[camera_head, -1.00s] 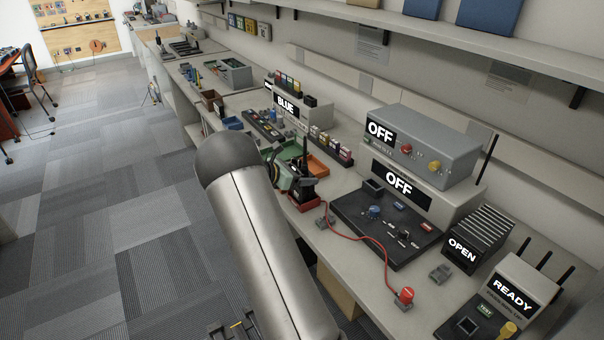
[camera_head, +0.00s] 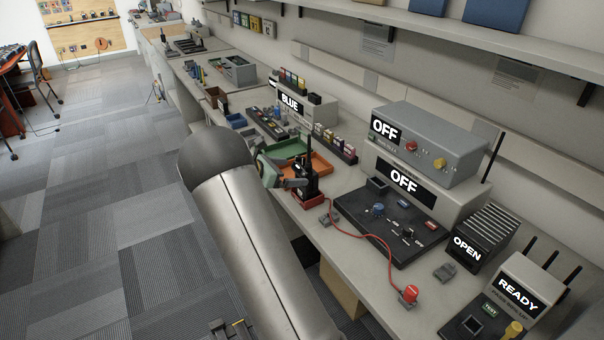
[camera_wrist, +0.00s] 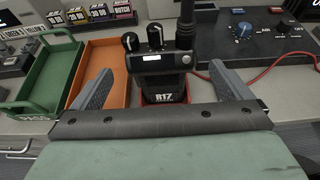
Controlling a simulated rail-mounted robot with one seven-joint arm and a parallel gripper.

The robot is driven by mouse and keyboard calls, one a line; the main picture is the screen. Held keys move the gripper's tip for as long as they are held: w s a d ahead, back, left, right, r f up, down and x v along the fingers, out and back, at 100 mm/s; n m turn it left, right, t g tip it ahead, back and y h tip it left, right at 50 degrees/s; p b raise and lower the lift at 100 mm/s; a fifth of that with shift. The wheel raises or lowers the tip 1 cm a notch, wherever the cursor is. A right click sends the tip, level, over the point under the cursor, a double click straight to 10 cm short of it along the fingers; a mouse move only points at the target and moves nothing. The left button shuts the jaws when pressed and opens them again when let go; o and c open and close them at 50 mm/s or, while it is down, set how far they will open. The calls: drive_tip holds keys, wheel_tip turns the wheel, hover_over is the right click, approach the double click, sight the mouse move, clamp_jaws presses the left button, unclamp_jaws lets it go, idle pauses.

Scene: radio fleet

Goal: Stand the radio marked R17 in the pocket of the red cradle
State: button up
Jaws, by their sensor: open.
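The black radio marked R17 (camera_wrist: 160,78) stands upright in the pocket of the red cradle (camera_wrist: 194,72), with its knobs and antenna up. In the head view the radio (camera_head: 310,182) and the red cradle (camera_head: 310,203) are at the bench's front edge. My gripper (camera_wrist: 170,85) is open in the wrist view, one finger on each side of the radio and apart from it. In the head view my gripper (camera_head: 290,182) is just left of the radio, partly hidden by my arm.
A green tray (camera_wrist: 45,75) marked PASS and an orange tray (camera_wrist: 98,62) lie left of the cradle. A dark test panel (camera_head: 385,225) with a red cable (camera_head: 362,234) is at its right.

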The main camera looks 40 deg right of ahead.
drive_tip(key=v, duration=1.1)
drive_tip(key=shift+b, duration=0.35)
drive_tip(key=s+a+m+y, duration=0.4)
drive_tip(key=s+a+m, duration=0.1)
drive_tip(key=s, duration=0.6)
drive_tip(key=s+a+f+m+t+y, duration=0.1)
drive_tip(key=s+a+m+y, duration=0.4)
drive_tip(key=s+a, duration=0.3)
drive_tip(key=s+a+m+y, duration=0.4)
drive_tip(key=s+a+m, duration=0.2)
drive_tip(key=s, duration=0.8)
drive_tip(key=shift+s+a+f+m+t+y+p, duration=0.3)
drive_tip(key=shift+a+p, duration=0.1)
drive_tip(key=shift+a, duration=0.35)
drive_tip(key=shift+w, duration=0.1)
